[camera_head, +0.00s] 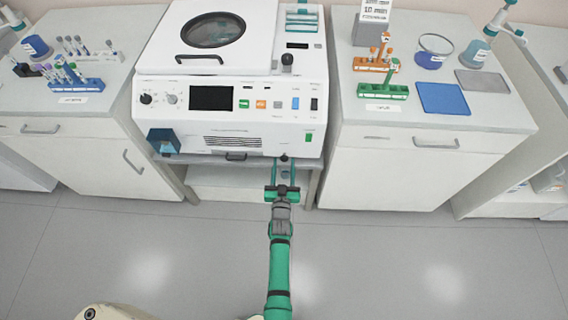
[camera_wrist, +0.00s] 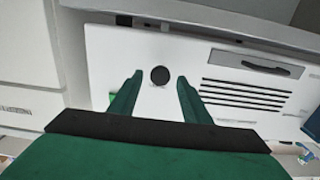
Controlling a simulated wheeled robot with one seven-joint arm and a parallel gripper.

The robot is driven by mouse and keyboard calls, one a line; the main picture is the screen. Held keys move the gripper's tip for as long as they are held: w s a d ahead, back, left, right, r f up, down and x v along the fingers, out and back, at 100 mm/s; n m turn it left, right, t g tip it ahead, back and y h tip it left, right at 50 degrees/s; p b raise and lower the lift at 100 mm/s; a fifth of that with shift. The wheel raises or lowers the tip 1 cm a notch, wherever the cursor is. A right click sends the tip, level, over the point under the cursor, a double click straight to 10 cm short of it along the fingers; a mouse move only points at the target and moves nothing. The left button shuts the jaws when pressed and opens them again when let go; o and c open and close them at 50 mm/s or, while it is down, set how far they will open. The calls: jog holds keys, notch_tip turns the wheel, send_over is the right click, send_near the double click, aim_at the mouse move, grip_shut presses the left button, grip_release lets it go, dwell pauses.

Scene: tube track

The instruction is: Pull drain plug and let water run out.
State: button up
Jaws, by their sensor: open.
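The white machine (camera_head: 185,118) stands in the middle between two cabinets. A small black round plug (camera_head: 283,158) sits low on its front face, right of the vent slots; the wrist view shows it as a black disc (camera_wrist: 160,76). My gripper (camera_head: 283,172) is open and points at the plug from the front. In the wrist view my gripper's green fingers (camera_wrist: 160,84) stand on either side of the plug with a gap on each side. I cannot tell how far the fingertips reach past it. No water is visible.
A blue box-like part (camera_head: 163,141) sticks out at the machine's lower left. Left and right counters carry tube racks (camera_head: 382,92), beakers (camera_head: 434,52) and a blue mat (camera_head: 442,98). An open shelf lies under the machine. The grey floor (camera_head: 400,260) in front is clear.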

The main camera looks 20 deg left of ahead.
jog(key=v, duration=0.9)
jog(key=shift+s, duration=0.4)
jog(key=shift+d, duration=0.15)
jog(key=s+d+r+m+h, duration=0.1)
jog(key=s+d, duration=0.2)
jog(key=s, duration=0.2)
jog(key=s+d+r, duration=0.1)
jog(key=s+d, duration=0.2)
jog(key=s, duration=0.3)
jog(key=s+d+r+h, duration=0.1)
jog(key=s+d+r, duration=0.2)
jog(key=s+r, duration=0.3)
jog(key=s+d+r+m+g+h, duration=0.1)
jog(key=s+d+r, duration=0.2)
jog(key=s+r, duration=0.3)
jog(key=s+d+r+m+g+h, duration=0.1)
jog(key=s+d+r+h, duration=0.1)
jog(key=s+r, duration=0.4)
jog(key=s+d, duration=0.1)
jog(key=s, duration=0.2)
jog(key=shift+d, duration=0.35)
jog(key=shift+s+r, duration=0.1)
jog(key=shift+s, duration=0.05)
jog(key=c, duration=0.3)
